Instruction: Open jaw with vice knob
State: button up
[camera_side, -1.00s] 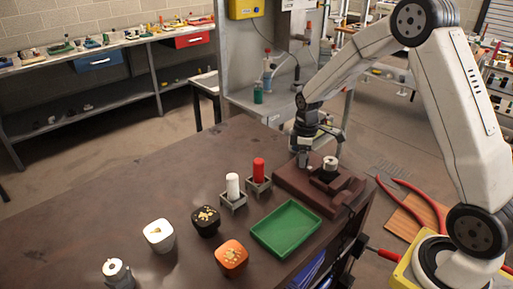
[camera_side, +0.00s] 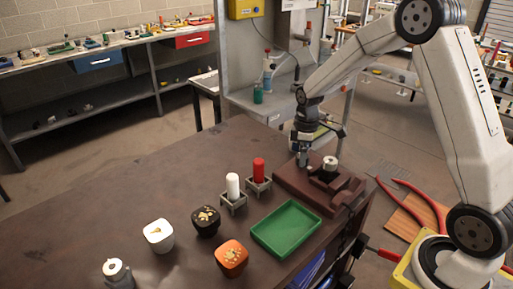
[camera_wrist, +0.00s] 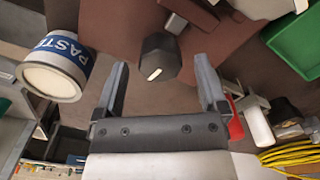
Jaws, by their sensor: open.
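The brown-red vice (camera_side: 345,200) stands on the right end of the dark table, with a pale metal cylinder (camera_side: 330,163) on it. In the wrist view, a dark faceted knob (camera_wrist: 160,57) with a pale mark shows beside the vice body (camera_wrist: 225,40). My gripper (camera_side: 303,160) is over the vice's far left end. In the wrist view my gripper (camera_wrist: 162,68) is open and empty, its fingers to either side of the knob in the picture. I cannot tell how far the knob is from the fingertips. In the side view my gripper hides the knob.
A green tray (camera_side: 286,228) lies in front of the vice. White (camera_side: 233,186) and red (camera_side: 258,170) cylinders stand in holders to its left. A can marked PASTE (camera_wrist: 55,65) is at the left in the wrist view. The table's left part is clear.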

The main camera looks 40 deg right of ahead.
jog(key=shift+r, duration=3.25)
jog(key=shift+s+a, duration=0.35)
jog(key=shift+a, duration=0.1)
jog(key=shift+s+a+f+m+t, duration=0.55)
jog(key=shift+s+a+m, duration=0.65)
jog(key=shift+s+a, duration=0.9)
jog(key=shift+s+a+f+m+t, duration=0.3)
jog(key=shift+s+a+f+m, duration=0.75)
jog(key=shift+s, duration=1.8)
jog(key=shift+s+a+f+m+t, duration=0.25)
jog(key=shift+s+a+m+t, duration=0.2)
jog(key=shift+s+a+m, duration=1.4)
